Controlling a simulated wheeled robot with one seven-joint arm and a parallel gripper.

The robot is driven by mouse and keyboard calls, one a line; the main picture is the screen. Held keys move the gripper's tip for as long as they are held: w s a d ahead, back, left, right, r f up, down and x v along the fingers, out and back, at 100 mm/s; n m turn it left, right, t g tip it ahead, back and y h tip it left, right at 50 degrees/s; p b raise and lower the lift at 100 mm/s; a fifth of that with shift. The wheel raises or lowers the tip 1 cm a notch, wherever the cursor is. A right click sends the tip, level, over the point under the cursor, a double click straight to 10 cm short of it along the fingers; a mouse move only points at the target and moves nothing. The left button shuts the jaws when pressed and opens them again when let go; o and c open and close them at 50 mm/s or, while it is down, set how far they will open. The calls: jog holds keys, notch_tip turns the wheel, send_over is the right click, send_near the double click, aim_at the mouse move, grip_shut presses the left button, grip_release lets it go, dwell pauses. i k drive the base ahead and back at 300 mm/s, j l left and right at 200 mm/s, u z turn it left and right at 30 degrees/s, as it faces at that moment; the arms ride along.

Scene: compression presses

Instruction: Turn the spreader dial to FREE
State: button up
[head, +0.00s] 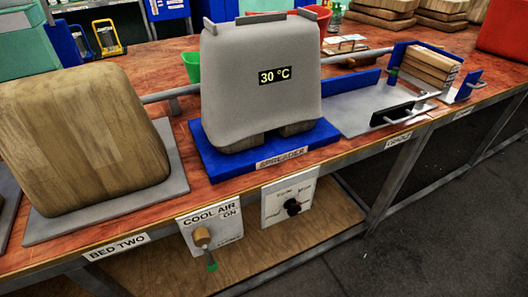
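The spreader dial (292,207) is a small black knob on a white panel (272,212) on the bench front. Small lettering surrounds the knob, too small to read, so I cannot tell its setting. The spreader (237,85) stands above it on a blue base (213,163) labelled SPREADER. A grey cover-like body hangs over it, with a display (275,76) reading 30 °C. My gripper is not in view.
Left of the dial is a COOL AIR panel (226,236) reading ON, with a brass knob (202,237) and green-tipped lever (212,266). The cradle tray (365,112) is at right. Dark floor (440,230) in front is clear.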

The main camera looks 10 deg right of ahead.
aim_at(295, 208)
jog(key=k+j+z, duration=0.1)
jog(key=z, duration=0.25)
jog(key=k+j+z, duration=0.1)
jog(key=z, duration=0.3)
jog(key=k+j+z, duration=0.1)
jog(key=z, duration=0.25)
